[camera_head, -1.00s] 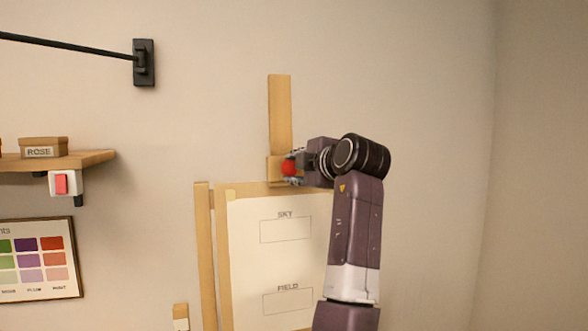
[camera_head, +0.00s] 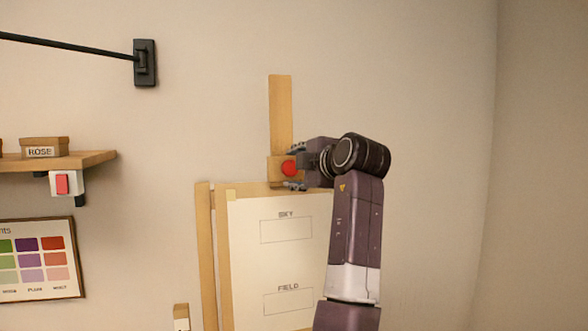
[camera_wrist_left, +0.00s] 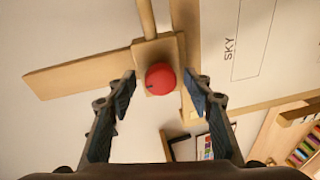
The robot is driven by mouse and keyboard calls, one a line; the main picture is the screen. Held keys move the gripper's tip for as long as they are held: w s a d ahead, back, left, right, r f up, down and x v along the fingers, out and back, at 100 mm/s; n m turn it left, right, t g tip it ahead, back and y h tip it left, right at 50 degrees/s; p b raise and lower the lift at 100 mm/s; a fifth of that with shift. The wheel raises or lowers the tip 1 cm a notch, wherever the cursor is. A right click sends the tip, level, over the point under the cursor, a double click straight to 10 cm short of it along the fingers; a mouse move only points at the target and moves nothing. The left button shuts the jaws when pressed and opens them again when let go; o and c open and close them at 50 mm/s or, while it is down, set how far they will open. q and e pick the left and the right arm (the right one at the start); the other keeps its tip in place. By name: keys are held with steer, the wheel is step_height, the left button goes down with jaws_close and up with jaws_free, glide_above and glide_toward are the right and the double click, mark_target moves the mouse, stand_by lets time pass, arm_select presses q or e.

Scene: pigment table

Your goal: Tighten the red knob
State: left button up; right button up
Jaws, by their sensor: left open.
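The red knob (camera_head: 289,168) sits on a wooden block at the foot of the easel's upright post (camera_head: 280,112). In the left wrist view the round red knob (camera_wrist_left: 160,78) shows a small dark mark at its lower left. My left gripper (camera_head: 293,167) is open, with one finger above the knob and one below it in the head view. In the left wrist view my left gripper (camera_wrist_left: 162,84) has a finger on either side of the knob, with a gap on both sides. My right gripper is in neither view.
The easel holds a white canvas (camera_head: 275,260) marked SKY and FIELD, just below the knob. A shelf (camera_head: 85,160) with a ROSE box (camera_head: 44,147) and a red switch (camera_head: 62,184) is at the left. The wall right of my arm is bare.

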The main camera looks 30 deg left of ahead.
arm_select(q)
steer(key=v, duration=1.2)
steer(key=shift+w, duration=0.1)
